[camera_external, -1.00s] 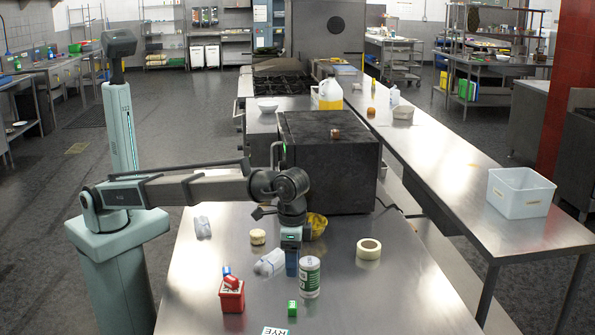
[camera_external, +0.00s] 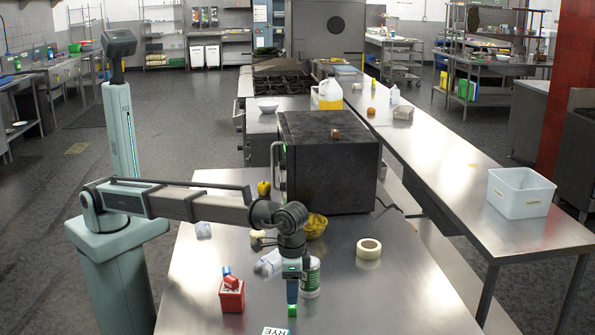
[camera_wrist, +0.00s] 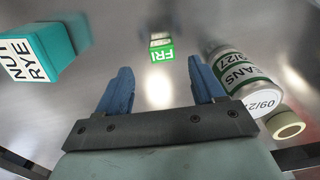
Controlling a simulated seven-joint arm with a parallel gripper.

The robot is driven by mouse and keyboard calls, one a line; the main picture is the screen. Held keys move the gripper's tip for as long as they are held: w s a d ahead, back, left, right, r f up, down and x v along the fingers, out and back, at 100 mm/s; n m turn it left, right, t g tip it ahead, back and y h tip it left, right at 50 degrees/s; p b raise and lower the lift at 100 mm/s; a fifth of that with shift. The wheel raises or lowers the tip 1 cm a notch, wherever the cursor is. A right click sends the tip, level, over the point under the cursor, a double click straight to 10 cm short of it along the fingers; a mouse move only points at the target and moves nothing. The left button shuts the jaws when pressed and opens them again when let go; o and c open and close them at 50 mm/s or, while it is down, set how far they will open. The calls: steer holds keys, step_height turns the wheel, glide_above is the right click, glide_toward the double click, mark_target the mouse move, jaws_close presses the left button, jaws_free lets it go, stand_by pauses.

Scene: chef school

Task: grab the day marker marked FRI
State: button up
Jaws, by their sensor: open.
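The FRI day marker is a small green block with white letters (camera_wrist: 162,53). It stands on the steel table ahead of my gripper in the wrist view, between the lines of the two fingers and apart from them. In the external view the green marker (camera_external: 292,310) shows just under the fingertips. My gripper (camera_wrist: 160,88) has blue fingers spread apart with nothing between them. In the external view my gripper (camera_external: 292,297) points down over the marker, near the table's front.
A labelled can (camera_wrist: 242,80) stands close to the right finger. A teal block reading NUT RYE (camera_wrist: 38,55) is at the left. A tape roll (camera_external: 368,249) lies right. A red container (camera_external: 231,297) with markers stands left of my gripper.

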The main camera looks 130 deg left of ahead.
mark_target(292, 308)
steer(key=shift+a+f, duration=0.2)
steer(key=shift+f, duration=2.35)
steer(key=shift+c, duration=0.5)
steer(key=c, duration=1)
